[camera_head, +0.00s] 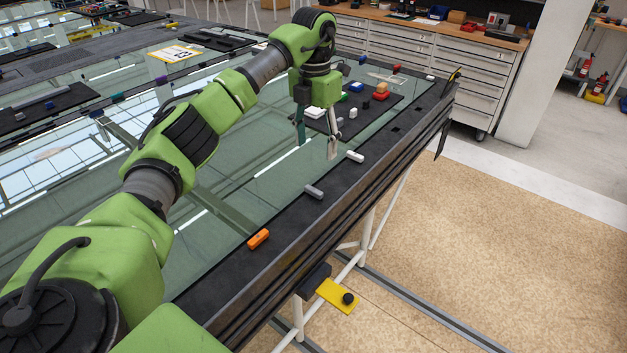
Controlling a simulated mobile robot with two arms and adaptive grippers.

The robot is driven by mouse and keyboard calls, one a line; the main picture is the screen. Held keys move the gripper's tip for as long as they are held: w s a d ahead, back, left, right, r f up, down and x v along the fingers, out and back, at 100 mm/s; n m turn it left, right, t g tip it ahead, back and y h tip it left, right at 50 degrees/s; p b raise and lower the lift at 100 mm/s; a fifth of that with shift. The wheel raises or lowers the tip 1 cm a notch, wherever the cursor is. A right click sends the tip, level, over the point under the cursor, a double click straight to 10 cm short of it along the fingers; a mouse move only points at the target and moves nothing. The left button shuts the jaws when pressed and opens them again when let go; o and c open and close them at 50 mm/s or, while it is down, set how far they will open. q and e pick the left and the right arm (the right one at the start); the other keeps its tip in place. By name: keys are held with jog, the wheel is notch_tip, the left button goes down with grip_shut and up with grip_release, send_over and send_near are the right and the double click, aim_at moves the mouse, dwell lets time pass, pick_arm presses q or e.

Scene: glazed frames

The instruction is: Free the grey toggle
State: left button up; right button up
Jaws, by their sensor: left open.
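The grey toggle (314,191) lies on the dark edge frame of the glazed table, between an orange toggle (258,239) nearer to me and a white toggle (355,156) farther off. My left gripper (317,147) points down with its two fingers apart and nothing visible between them. It is over the glass near the edge frame, beyond the grey toggle and to the left of the white one. The grey toggle is in plain view, but I cannot tell how it is fixed. My right gripper is out of view.
A dark mat (388,100) with several coloured blocks lies behind my left gripper. A yellow plate with a black knob (348,298) sticks out below the table's near edge. Drawer cabinets (465,75) stand at the back. The floor to the right is clear.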

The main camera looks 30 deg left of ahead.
aim_at(314, 189)
pick_arm(q)
jog(key=f+p, duration=0.2)
jog(key=f, duration=0.4)
jog(key=f+p, duration=0.1)
jog(key=f, duration=0.6)
jog(key=shift+s+a+f+p, duration=0.15)
jog(key=shift+a+f+p, duration=0.1)
jog(key=shift+p, duration=0.1)
jog(key=shift+c, duration=0.5)
jog(key=c, duration=1)
